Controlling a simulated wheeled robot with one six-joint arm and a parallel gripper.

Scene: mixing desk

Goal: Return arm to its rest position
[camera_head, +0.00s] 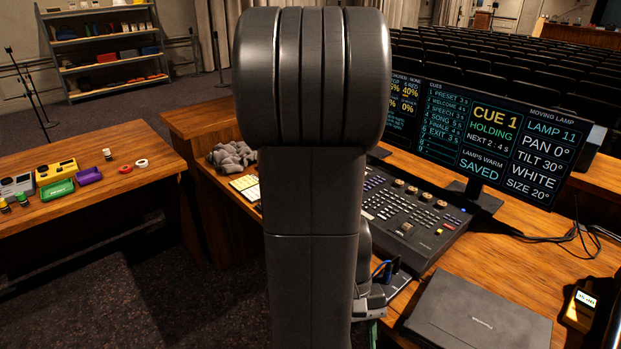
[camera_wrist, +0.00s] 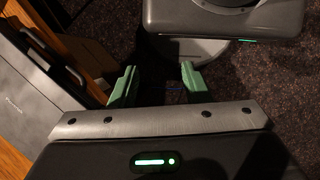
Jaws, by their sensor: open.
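My gripper (camera_wrist: 158,84) shows in the wrist view, with its two green fingers apart and nothing between them. It points down past the desk edge toward the dark carpet and my own base. In the head view my arm stands upright in the middle and hides part of the desk behind it.
The mixing desk (camera_head: 410,215) and monitor (camera_head: 480,130) stand right of my arm. A closed black laptop (camera_head: 480,315) lies at the front right; its edge shows in the wrist view (camera_wrist: 25,110). A side table (camera_head: 100,215) with small items stands left. Carpet lies between.

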